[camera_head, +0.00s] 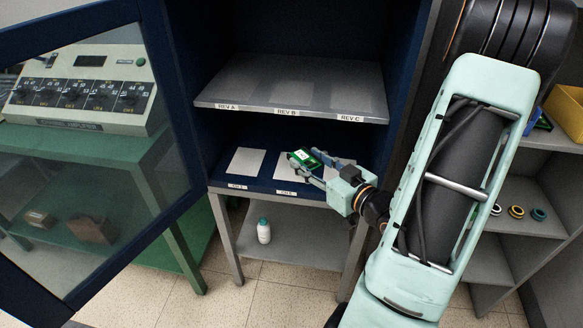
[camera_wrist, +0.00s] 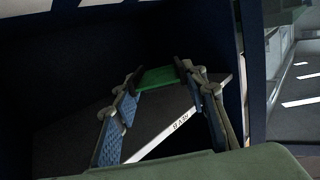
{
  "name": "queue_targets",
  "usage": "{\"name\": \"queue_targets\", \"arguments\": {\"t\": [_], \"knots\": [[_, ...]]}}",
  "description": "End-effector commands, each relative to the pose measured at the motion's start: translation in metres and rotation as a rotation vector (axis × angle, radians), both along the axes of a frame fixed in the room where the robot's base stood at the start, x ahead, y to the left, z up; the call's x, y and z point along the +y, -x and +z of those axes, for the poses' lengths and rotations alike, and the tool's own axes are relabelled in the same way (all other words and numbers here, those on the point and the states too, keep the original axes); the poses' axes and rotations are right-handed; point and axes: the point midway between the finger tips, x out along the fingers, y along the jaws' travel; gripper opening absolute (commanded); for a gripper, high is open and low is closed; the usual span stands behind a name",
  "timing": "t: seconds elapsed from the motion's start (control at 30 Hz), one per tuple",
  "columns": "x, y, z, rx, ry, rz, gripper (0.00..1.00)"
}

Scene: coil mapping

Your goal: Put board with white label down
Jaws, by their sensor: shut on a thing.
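A green board with a white label (camera_head: 304,157) is in the lower bay of the dark blue cabinet in the head view. My gripper (camera_head: 318,166) is shut on the board and reaches in from the right, over the lower shelf's light pads. The green board (camera_wrist: 158,77) also shows between the fingertips of my gripper (camera_wrist: 160,80) in the wrist view. I cannot tell whether the board touches the shelf. The label is hidden in the wrist view.
The upper shelf (camera_head: 258,94), labelled REV A, REV B and REV C, is above my gripper. A light pad (camera_head: 246,161) on the lower shelf's left is bare. The open glass door (camera_head: 160,150) stands left. A white bottle (camera_head: 264,231) stands below.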

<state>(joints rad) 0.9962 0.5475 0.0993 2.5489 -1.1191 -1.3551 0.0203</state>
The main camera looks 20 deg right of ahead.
Motion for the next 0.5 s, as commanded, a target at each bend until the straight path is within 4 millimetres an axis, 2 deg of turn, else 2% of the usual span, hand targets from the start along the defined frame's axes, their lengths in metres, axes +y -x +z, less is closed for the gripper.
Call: {"name": "queue_targets", "arguments": {"t": [0.07, 0.37, 0.5], "knots": [[-0.001, -0.005, -0.009, -0.002, 0.005, 0.002, 0.17], [-0.003, -0.021, -0.015, -0.002, 0.004, 0.000, 0.17], [-0.010, -0.055, -0.028, -0.001, -0.001, 0.001, 0.17]]}}
